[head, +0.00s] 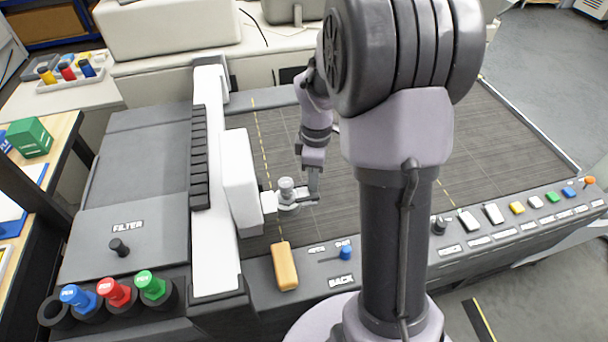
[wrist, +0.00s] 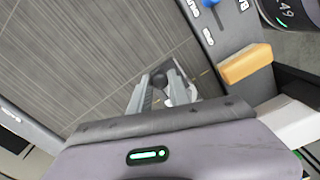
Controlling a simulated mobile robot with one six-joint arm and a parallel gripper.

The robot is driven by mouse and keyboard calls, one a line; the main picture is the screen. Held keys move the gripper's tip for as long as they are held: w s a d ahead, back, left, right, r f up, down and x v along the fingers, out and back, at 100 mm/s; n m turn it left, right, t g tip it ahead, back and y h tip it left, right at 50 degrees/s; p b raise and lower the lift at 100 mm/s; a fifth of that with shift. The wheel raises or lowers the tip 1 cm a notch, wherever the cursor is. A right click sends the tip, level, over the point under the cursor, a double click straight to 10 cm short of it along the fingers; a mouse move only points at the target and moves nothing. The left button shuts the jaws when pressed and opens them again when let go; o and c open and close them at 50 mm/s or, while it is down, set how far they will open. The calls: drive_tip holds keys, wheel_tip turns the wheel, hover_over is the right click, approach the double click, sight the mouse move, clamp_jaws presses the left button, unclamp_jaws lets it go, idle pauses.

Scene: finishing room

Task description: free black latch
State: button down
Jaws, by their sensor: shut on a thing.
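My gripper (wrist: 166,85) is shut on a small dark piece, which looks like the black latch (wrist: 175,74); the fingers cover much of it. In the head view my gripper (head: 314,184) is low over the grey bed, at the right side of the white carriage (head: 241,181). A round pale grey knob (head: 286,188) on a white mount stands at that spot. The latch is hard to tell apart from the fingers in the head view.
A tan block (head: 285,266) lies on the front rail near a blue slider knob (head: 345,252). Blue, red and green bottles (head: 113,291) stand front left, below the FILTER panel (head: 130,226) with its black knob (head: 119,247). The bed (head: 490,150) is clear to the right.

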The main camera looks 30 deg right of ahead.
drive_tip(key=shift+s+d+r, duration=0.1)
drive_tip(key=shift+d, duration=0.45)
drive_tip(key=shift+a, duration=0.1)
drive_tip(key=c, duration=1.2)
unclamp_jaws()
drive_tip(key=shift+d, duration=0.2)
drive_tip(key=shift+a, duration=0.1)
wheel_tip(320, 180, up, 17)
drive_tip(key=p, duration=0.5)
drive_tip(key=shift+r, duration=0.15)
